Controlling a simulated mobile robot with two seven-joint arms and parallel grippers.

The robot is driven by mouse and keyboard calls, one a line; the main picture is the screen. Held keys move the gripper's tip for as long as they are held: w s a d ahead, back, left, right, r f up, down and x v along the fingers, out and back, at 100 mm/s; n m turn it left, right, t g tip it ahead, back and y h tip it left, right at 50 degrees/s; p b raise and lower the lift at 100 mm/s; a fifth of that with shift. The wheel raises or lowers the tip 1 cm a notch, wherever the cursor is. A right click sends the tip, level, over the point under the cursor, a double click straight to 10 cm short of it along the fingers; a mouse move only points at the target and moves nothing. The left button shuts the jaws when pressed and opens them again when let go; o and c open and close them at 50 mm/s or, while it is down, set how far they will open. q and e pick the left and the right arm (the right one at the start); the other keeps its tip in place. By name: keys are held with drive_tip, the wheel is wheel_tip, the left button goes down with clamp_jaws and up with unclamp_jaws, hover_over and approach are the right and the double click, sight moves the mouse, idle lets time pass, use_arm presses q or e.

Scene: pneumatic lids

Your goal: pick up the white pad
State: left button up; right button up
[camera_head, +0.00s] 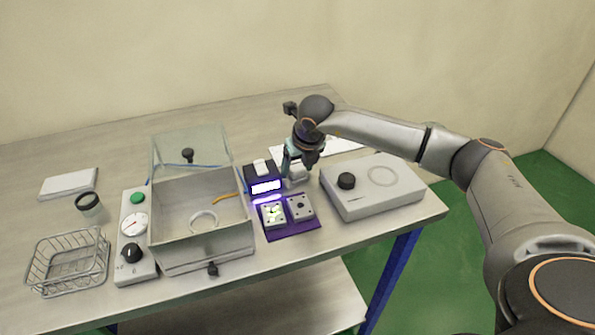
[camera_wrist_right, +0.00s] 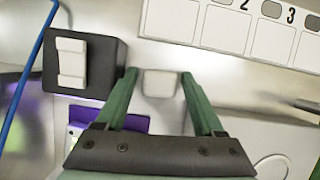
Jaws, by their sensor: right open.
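A small white pad (camera_wrist_right: 160,83) lies on the metal table between the fingertips of my right gripper (camera_wrist_right: 158,76) in the right wrist view. My right gripper is open, with a green finger on each side of the pad and a gap showing at both sides. In the head view the gripper (camera_head: 295,164) points down at the back middle of the table, and the pad (camera_head: 298,173) shows partly beside it. Whether the fingers are down at the pad's height I cannot tell. My left gripper is not in view.
A dark box (camera_wrist_right: 104,64) with a white block on top stands close left of the pad; its lit display (camera_head: 266,187) faces front. A numbered white card (camera_wrist_right: 228,30) lies behind. A purple mat (camera_head: 290,229), a grey device (camera_head: 372,196) and a clear-lidded box (camera_head: 168,228) stand around.

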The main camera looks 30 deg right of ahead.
clamp_jaws()
idle(0.5)
drive_tip(key=shift+r, duration=0.1)
drive_tip(key=shift+r, duration=0.55)
drive_tip(key=s+d+r+b, duration=0.1)
drive_tip(key=s+r+b, duration=0.2)
drive_tip(key=s+r, duration=0.8)
drive_tip(key=s, duration=0.3)
drive_tip(key=shift+r, duration=0.35)
